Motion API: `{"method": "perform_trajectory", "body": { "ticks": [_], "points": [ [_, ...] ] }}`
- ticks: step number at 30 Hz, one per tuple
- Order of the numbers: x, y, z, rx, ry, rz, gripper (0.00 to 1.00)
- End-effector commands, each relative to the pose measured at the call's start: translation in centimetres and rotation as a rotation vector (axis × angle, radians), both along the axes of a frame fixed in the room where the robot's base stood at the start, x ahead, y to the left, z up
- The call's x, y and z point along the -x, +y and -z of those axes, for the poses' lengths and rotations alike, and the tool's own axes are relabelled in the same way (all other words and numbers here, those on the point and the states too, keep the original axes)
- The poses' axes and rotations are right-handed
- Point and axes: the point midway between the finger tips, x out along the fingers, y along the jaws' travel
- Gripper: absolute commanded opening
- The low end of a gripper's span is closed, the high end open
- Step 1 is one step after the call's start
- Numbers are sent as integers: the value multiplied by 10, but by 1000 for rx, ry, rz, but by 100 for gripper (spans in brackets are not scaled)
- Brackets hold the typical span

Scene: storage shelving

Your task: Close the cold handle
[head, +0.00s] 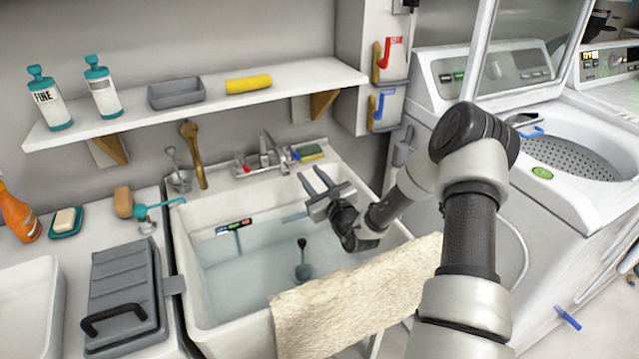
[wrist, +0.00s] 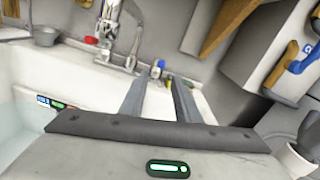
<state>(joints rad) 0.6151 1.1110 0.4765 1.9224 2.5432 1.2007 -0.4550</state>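The faucet (head: 265,155) stands at the back of the sink (head: 190,262), with a red-marked handle (head: 243,169) on its left and a blue-marked one (head: 295,156) on its right. The blue mark shows in the wrist view (wrist: 157,69), ahead of my fingers. On the wall panel, a blue lever (head: 380,103) sits below a red lever (head: 386,52); part of a blue lever also shows at the wrist view's right edge (wrist: 300,62). Which blue one is the cold handle is not clear. My gripper (head: 311,172) is open and empty above the sink's back right, apart from all handles.
A beige towel (head: 340,305) hangs over the sink's front edge. Water fills the basin. A shelf (head: 210,98) with bottles runs above the faucet. A sponge (head: 309,152) lies right of the faucet. A washing machine (head: 565,170) stands at right.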

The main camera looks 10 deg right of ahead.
Motion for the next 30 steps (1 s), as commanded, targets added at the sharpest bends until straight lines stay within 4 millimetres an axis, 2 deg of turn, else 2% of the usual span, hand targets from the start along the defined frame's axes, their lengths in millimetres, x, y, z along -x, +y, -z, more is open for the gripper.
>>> {"method": "perform_trajectory", "body": {
  "ticks": [1,4,10,26,29,30],
  "points": [
    [11,-3,-1,-1,3,1,29],
    [29,-7,-1,-2,2,0,29],
    [49,-11,0,-1,0,0,29],
    [53,-11,-1,1,-2,-3,29],
    [54,-1,-14,25,-18,-47,29],
    [55,8,-24,44,-32,-86,29]
  ]
}}
